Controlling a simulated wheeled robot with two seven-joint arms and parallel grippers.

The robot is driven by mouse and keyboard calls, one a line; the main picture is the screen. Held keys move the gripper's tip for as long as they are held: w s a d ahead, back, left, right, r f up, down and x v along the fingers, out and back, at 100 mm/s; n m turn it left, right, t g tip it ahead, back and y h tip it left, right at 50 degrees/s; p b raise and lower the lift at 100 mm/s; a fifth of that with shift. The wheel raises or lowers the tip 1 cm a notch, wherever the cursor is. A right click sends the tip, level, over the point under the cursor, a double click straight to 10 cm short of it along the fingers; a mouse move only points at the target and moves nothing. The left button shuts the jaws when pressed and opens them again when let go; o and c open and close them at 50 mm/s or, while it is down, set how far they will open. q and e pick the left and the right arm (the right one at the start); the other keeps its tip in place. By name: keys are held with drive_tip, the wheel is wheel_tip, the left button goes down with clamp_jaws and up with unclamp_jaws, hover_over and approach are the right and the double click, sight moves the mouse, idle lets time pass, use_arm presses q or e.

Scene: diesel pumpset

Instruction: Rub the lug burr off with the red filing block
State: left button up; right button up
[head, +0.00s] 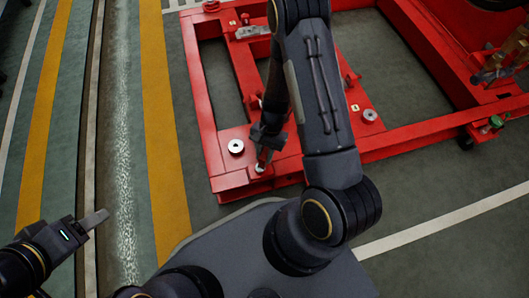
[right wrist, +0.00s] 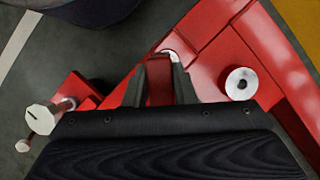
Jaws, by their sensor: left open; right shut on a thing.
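My right gripper (head: 266,145) is over the near left corner of the red frame, shut on the red filing block (head: 264,157). In the right wrist view the red block (right wrist: 159,82) sits between the two fingers of the gripper (right wrist: 160,85). A pale metal round piece (head: 259,168), perhaps the lug, is right at the block's lower end. It also shows just beyond the fingers in the right wrist view (right wrist: 170,54). I cannot tell whether block and metal touch, and no burr can be made out. My left gripper (head: 95,220) is open and empty, over the floor at lower left.
The red frame (head: 205,100) stands on the grey floor. A silver round boss (head: 236,146) is on it left of my right gripper, and another (head: 370,115) lies to the right. A bolt with a pale head (right wrist: 40,118) shows in the right wrist view. The floor at left is clear.

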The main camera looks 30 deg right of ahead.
drive_tip(key=shift+f+b, duration=0.35)
drive_tip(key=shift+f, duration=0.4)
drive_tip(key=shift+f+b, duration=0.7)
drive_tip(key=shift+f, duration=0.25)
idle(0.5)
drive_tip(key=shift+w+a+r, duration=0.1)
drive_tip(key=shift+a+r, duration=0.05)
drive_tip(key=shift+a, duration=0.35)
drive_tip(key=shift+w+a, duration=0.15)
drive_tip(key=shift+a, duration=0.35)
drive_tip(key=shift+w+a+p, duration=0.1)
drive_tip(key=shift+a+p, duration=0.2)
drive_tip(key=shift+a, duration=0.25)
drive_tip(key=shift+f, duration=0.25)
drive_tip(key=shift+d, duration=0.15)
